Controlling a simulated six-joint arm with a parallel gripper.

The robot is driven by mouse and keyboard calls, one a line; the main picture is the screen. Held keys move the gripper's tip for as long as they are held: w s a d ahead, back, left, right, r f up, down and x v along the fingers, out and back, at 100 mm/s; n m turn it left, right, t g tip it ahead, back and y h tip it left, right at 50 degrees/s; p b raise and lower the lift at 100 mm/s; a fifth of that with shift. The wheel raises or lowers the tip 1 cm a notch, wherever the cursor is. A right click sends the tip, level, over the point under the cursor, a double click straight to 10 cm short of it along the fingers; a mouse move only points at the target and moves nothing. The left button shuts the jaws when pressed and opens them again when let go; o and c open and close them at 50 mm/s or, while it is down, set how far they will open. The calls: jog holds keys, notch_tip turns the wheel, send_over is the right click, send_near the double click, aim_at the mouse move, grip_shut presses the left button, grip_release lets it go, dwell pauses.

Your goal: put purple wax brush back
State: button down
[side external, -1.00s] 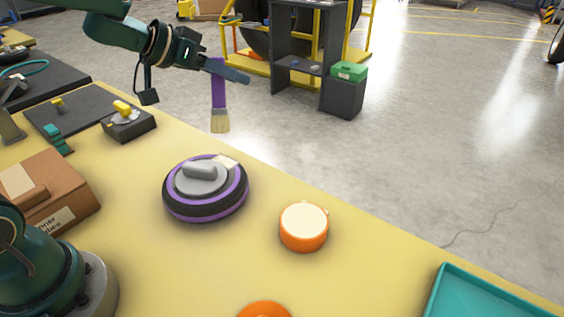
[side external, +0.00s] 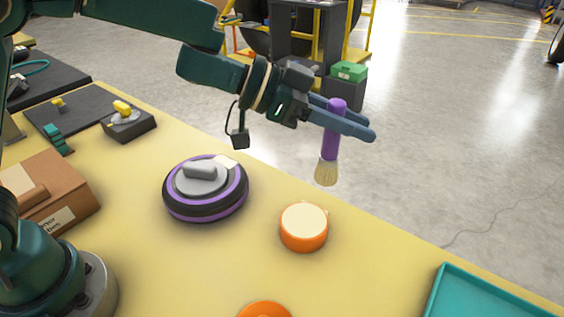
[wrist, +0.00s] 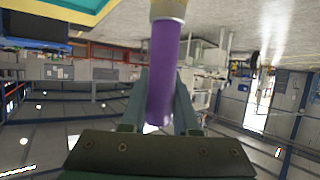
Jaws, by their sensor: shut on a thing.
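My gripper (side external: 350,121) is shut on the purple wax brush (side external: 332,142). It holds the brush upright in the air, bristles down, with the purple handle between the fingers. In the side view the bristles appear just above and behind the orange tin (side external: 303,228), which has a pale top and stands on the yellow bench. The brush handle also shows in the wrist view (wrist: 163,70) between the fingers; its bristles are mostly cut off at the top edge there.
A black and purple wheel-shaped thing (side external: 206,190) lies left of the tin. A teal tray (side external: 480,292) is at the lower right, and part of another orange thing (side external: 264,309) shows at the front edge. A cardboard box (side external: 45,200) stands at the left. Bench between tin and tray is clear.

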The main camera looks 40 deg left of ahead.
jog(key=s+d+f, duration=0.3)
jog(key=d+f, duration=0.8)
jog(key=d, duration=0.1)
jog(key=shift+s+f, duration=0.1)
jog(key=shift+f, duration=0.05)
dwell(0.3)
jog(key=c, duration=0.7)
grip_release()
jog(key=shift+o, duration=0.2)
